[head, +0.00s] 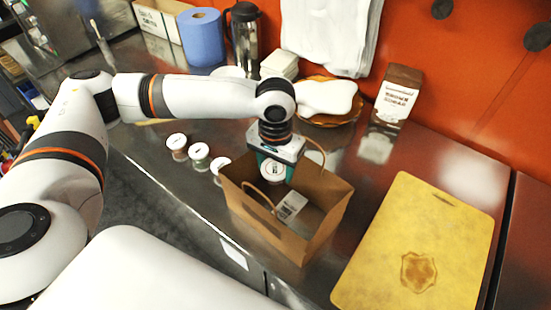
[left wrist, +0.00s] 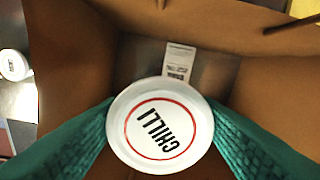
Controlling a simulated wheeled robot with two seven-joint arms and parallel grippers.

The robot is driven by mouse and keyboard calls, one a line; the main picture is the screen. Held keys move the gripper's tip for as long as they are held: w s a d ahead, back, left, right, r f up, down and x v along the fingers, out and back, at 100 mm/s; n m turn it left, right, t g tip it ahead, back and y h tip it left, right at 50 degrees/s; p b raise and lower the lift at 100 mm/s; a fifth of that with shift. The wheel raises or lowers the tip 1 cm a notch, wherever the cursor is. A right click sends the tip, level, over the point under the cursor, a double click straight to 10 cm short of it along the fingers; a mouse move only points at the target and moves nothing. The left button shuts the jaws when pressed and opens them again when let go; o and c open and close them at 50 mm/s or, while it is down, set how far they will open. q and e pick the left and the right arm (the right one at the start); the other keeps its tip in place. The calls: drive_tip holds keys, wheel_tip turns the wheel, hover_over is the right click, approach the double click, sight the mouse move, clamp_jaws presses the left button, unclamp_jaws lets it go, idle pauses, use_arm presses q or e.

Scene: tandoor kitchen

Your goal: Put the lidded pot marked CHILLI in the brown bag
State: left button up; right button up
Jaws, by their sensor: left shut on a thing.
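The brown bag (head: 262,218) stands open on the steel counter, its two handles up. My left gripper (head: 273,168) points down into the bag's mouth at the bag's far left part. It is shut on the lidded pot marked CHILLI, whose white lid (head: 274,172) shows between the fingers. In the left wrist view the pot (left wrist: 160,124) has a white lid with a red ring and black lettering, between two green fingers. The bag's inner walls (left wrist: 75,60) surround it. The pot's underside is hidden, so I cannot tell whether it touches the bag's floor. My right gripper is not in view.
Several other white-lidded pots (head: 198,151) stand left of the bag. A yellow cutting board (head: 420,230) lies to the right. Behind are a brown carton (head: 396,95), a tray (head: 335,118), a steel flask (head: 244,38) and a blue paper roll (head: 202,38).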

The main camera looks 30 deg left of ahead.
use_arm(q)
drive_tip(key=shift+f+b, duration=1.8)
drive_tip(key=shift+f, duration=5.05)
drive_tip(key=o, duration=1.1)
drive_tip(key=shift+c, duration=0.2)
